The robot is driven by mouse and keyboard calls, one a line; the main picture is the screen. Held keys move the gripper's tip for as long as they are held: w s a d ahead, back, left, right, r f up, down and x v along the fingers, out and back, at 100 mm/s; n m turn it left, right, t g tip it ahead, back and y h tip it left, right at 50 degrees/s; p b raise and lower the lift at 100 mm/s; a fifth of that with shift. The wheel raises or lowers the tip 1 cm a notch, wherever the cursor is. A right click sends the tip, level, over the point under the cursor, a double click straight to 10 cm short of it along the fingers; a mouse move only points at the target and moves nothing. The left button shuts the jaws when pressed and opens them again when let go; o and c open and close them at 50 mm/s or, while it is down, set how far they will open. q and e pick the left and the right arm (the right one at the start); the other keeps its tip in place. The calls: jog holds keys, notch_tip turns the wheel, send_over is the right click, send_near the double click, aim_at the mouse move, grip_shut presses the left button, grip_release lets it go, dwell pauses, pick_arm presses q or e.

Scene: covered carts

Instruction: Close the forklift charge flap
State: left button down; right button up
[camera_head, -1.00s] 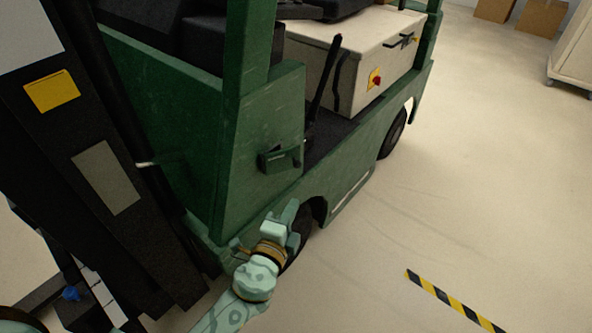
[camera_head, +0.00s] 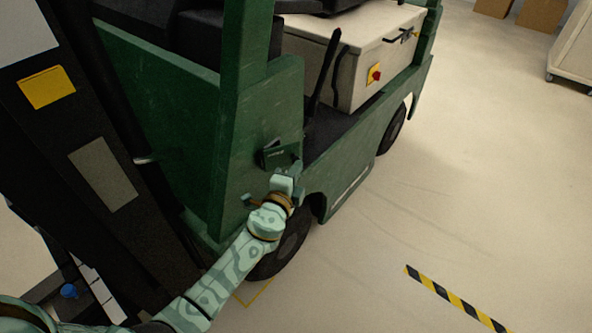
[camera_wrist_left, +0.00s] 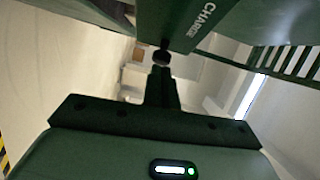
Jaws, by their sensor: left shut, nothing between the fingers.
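The charge flap (camera_head: 277,156) is on the green forklift (camera_head: 262,125), on the front side panel above the wheel. It stands out from the panel, so it looks open. In the left wrist view the flap (camera_wrist_left: 192,22) shows from close up, with "CHARGE" lettered on it. A small dark round knob (camera_wrist_left: 162,57) is at its lower edge. My left gripper (camera_head: 293,170) is shut and empty, just below and in front of the flap. In the wrist view its fingers (camera_wrist_left: 161,75) point up at the knob; I cannot tell whether they touch. My right gripper is not in view.
The pale battery box (camera_head: 345,75) with a red button is behind the flap on the forklift. The dark mast (camera_head: 100,150) stands at the left. Open floor (camera_head: 470,180) lies to the right, with a yellow-black stripe (camera_head: 455,300). Cardboard boxes (camera_head: 540,14) are far back.

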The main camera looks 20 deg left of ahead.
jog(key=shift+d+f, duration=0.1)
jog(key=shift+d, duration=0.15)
